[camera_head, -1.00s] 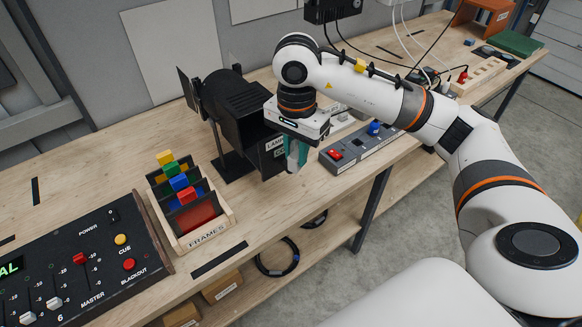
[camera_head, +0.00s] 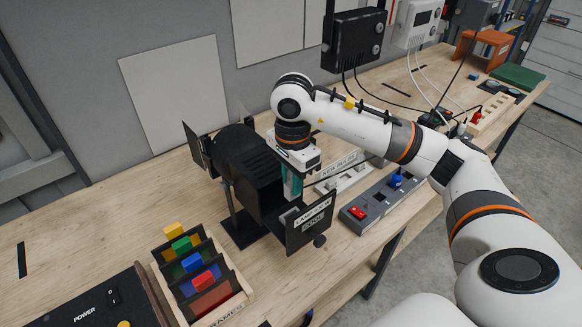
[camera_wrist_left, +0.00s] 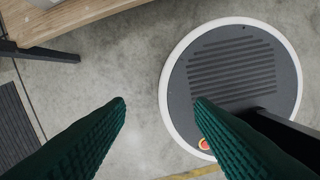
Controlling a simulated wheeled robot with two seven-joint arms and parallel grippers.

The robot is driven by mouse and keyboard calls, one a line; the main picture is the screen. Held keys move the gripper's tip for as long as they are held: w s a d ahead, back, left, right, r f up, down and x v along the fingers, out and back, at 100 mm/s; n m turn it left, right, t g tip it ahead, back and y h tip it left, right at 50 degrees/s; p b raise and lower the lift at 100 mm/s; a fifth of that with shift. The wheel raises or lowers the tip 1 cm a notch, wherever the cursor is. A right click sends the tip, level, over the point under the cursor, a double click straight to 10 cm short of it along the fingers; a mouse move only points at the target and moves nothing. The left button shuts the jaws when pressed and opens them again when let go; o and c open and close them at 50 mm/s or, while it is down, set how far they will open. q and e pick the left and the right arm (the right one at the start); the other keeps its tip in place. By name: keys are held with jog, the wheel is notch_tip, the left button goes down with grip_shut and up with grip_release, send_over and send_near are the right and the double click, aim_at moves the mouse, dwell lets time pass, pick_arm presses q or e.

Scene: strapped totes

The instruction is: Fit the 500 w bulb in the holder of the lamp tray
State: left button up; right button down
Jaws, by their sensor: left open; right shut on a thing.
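The lamp tray (camera_head: 307,222) is a black open drawer pulled out of the front of the black lamp housing (camera_head: 245,155), with a labelled front panel. My right gripper (camera_head: 292,188) points down, with its teal fingers over the inside of the tray, behind that panel. It is shut on the bulb, which the fingers and panel almost wholly hide; its wattage cannot be read. The holder inside the tray is hidden too. My left gripper (camera_wrist_left: 160,102) is open and empty above the floor, with its dark green fingers wide apart.
A "new bulbs" rack (camera_head: 345,172) stands right of the lamp, behind a grey box with red and blue parts (camera_head: 377,203). A wooden frames rack (camera_head: 240,298) with coloured tabs stands in front left. A control desk (camera_head: 105,310) is at the lower left.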

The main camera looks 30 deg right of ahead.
jog(key=shift+s+f, duration=0.2)
jog(key=shift+f, duration=0.3)
jog(key=shift+s+f, duration=0.1)
jog(key=shift+f, duration=0.2)
jog(key=shift+f+b, duration=0.45)
jog(key=shift+f, duration=0.1)
notch_tip(320, 180, down, 2)
jog(key=shift+f+b, duration=0.1)
jog(key=shift+b, duration=0.45)
pick_arm(q)
jog(key=shift+s+f, duration=0.25)
jog(key=shift+f, duration=0.45)
jog(key=shift+s+f, duration=0.2)
jog(key=shift+f, duration=0.45)
pick_arm(e)
jog(key=shift+f, duration=0.6)
pick_arm(q)
jog(key=shift+s+b, duration=0.1)
jog(key=shift+b, duration=0.2)
jog(key=shift+f+b, duration=0.7)
jog(key=shift+f, duration=0.05)
pick_arm(e)
jog(key=shift+f, duration=0.65)
pick_arm(q)
jog(key=shift+r, duration=0.15)
pick_arm(e)
jog(key=shift+r, duration=0.55)
